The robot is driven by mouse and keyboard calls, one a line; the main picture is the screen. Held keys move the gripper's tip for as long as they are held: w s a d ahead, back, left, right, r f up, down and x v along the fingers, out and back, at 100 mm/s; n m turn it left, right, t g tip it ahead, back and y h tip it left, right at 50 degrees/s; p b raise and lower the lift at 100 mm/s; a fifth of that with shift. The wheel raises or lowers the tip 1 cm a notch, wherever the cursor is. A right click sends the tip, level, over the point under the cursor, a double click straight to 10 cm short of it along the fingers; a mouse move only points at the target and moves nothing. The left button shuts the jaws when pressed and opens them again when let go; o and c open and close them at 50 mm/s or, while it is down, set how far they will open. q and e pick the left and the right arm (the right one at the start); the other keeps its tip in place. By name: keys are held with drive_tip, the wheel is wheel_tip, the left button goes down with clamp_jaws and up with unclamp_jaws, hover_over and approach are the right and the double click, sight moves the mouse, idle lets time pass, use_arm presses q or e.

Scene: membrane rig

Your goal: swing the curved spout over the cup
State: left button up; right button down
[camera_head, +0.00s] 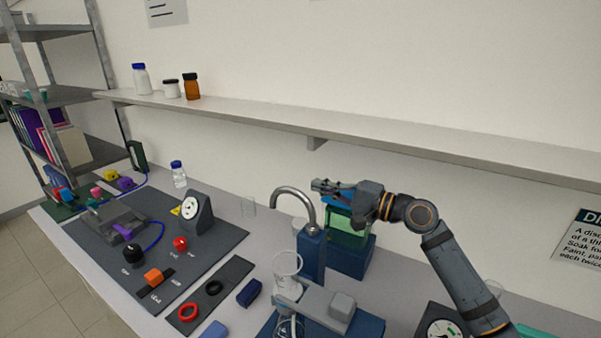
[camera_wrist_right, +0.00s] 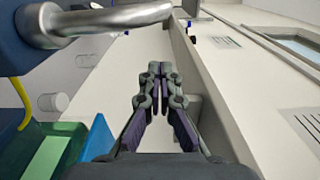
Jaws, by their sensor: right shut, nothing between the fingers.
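The curved spout (camera_head: 293,192) is a grey metal hook on top of a blue post (camera_head: 312,258). Its open end hangs on the left side of the post. A clear cup (camera_head: 287,265) stands in front of the post, at the grey arm of a blue-based stand. My right gripper (camera_head: 318,185) is shut and empty, just right of the spout's arch and at about its height. In the right wrist view the shut fingers (camera_wrist_right: 160,73) show below the spout (camera_wrist_right: 105,20), with no clear contact. My left gripper is not in view.
A green and blue box (camera_head: 348,235) stands behind the post, below my right gripper. A wall shelf (camera_head: 330,133) with bottles runs along the back. A black panel with a gauge (camera_head: 190,207) and knobs lies to the left.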

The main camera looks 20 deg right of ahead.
drive_tip(key=a+p, duration=0.3)
drive_tip(key=a, duration=0.2)
drive_tip(key=shift+a+r, duration=0.15)
drive_tip(key=shift+a, duration=0.15)
drive_tip(key=shift+w, duration=0.1)
